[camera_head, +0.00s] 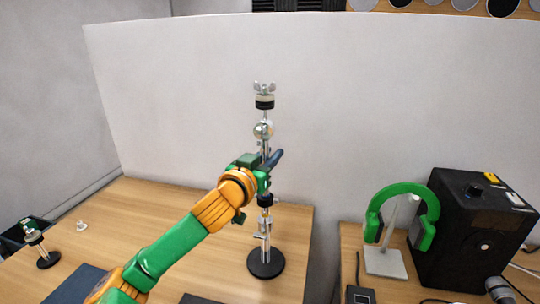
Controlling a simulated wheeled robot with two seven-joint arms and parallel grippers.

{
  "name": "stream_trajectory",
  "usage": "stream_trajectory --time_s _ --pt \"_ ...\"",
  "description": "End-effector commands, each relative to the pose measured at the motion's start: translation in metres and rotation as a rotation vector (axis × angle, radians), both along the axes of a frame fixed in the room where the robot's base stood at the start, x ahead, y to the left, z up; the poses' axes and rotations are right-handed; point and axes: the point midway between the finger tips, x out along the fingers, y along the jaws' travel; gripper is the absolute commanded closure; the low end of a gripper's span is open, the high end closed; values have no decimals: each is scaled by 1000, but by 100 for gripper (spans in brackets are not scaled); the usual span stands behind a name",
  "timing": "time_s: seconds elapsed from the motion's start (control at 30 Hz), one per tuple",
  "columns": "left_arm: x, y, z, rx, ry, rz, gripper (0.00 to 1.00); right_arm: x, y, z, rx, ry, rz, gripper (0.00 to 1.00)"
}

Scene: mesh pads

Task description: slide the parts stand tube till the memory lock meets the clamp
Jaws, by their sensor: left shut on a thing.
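The parts stand (266,263) is upright on the wooden table, with a round black base, a chrome tube and a wing-nut top with a dark and pale felt stack. A black collar (265,199) sits on the tube below my gripper, with chrome fittings under it. I cannot tell for sure which of these is the memory lock and which is the clamp. My left gripper (263,172) is shut around the upper tube, below a round chrome joint, and hides that part of it. My right gripper is not in view.
A second wooden table on the right holds green headphones (425,222) on a stand, a black speaker box (475,235) and a microphone (501,291). A small stand (47,259) is at the left. Dark mats lie at the front. A pale partition (180,95) rises behind.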

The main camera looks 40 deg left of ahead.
Motion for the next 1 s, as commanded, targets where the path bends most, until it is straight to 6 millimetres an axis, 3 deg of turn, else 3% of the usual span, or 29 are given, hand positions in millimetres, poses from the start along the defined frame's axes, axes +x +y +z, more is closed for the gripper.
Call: stream_trajectory --time_s 0.63,0.83,1.0 --pt "0 0 -1 0 -1 1 100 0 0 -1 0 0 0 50" --pt "0 0 -38 -4 -1 0 100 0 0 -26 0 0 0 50" --pt "0 0 -53 -3 1 1 100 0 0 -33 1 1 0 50"
